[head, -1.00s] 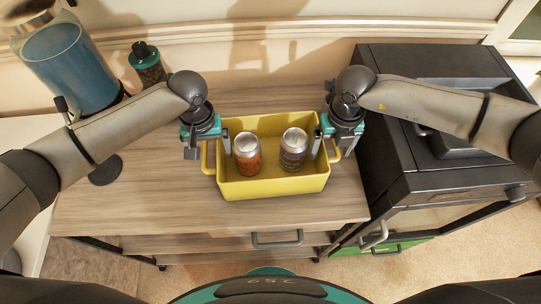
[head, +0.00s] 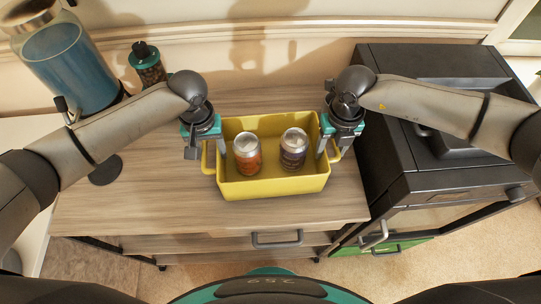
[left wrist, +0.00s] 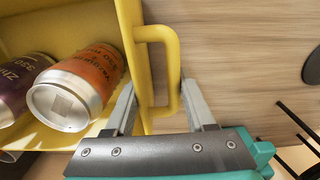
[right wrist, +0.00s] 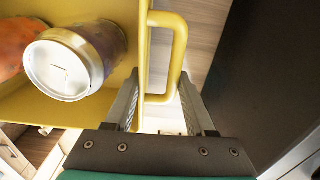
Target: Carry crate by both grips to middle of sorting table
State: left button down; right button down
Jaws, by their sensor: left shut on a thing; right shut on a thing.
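The yellow crate (head: 272,188) appears to rest on the wooden table top (head: 120,205), near its right end. An orange can (head: 247,160) and a dark purple can (head: 292,153) stand in it. My left gripper (head: 207,154) is shut on the crate's left grip (left wrist: 172,65); in the left wrist view its fingers (left wrist: 158,105) straddle the grip and the crate wall. My right gripper (head: 333,152) is shut on the right grip (right wrist: 180,60); its fingers (right wrist: 158,103) also straddle grip and wall in the right wrist view.
A jar of blue liquid (head: 65,65) and a small dark bottle with a teal lid (head: 147,62) stand at the back left. A black cabinet-like appliance (head: 400,130) stands close to the right. The table top left of the crate is largely clear.

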pick_arm(q)
jog(key=shift+w+r, duration=0.1)
pick_arm(e)
jog(key=shift+w+r, duration=0.1)
dwell(0.5)
pick_arm(q)
jog(key=shift+r, duration=0.1)
pick_arm(e)
jog(key=shift+r, duration=0.1)
